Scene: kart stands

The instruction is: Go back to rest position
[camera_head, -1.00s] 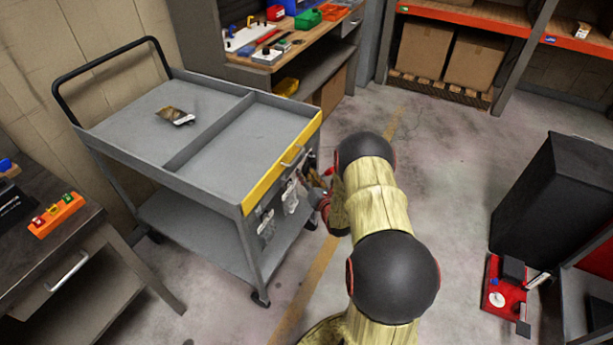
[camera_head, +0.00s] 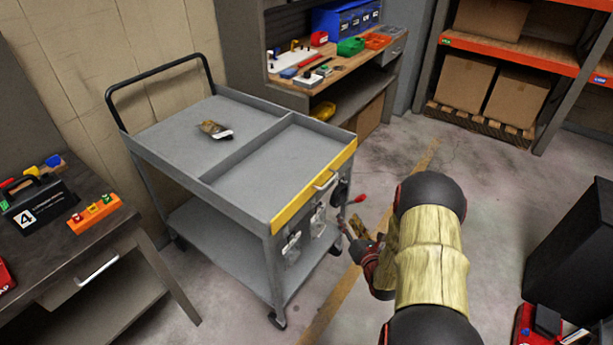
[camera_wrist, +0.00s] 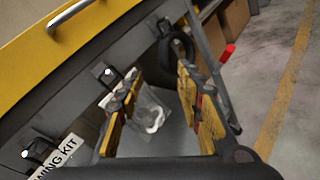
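My gripper (camera_head: 356,238) is beside the right end of the grey cart's yellow-edged front, at the height of the hanging bags. In the wrist view my gripper (camera_wrist: 158,80) has its two fingers apart, with nothing visibly held between them. A clear bag (camera_wrist: 151,110) with a pale item hangs from a hook behind the fingers, seen through the gap. In the head view two clear bags (camera_head: 318,222) (camera_head: 291,248) hang on the cart front. A further brownish packet (camera_head: 213,129) with a white label lies in the cart's left top tray.
The cart (camera_head: 236,192) has a yellow front edge (camera_head: 315,187). A red-tipped item (camera_head: 360,199) sticks out from its right corner. A workbench (camera_head: 70,245) with an orange block (camera_head: 94,214) is at left. Orange shelving (camera_head: 510,50) stands behind. A black cabinet (camera_head: 580,250) is at right. Floor between is open.

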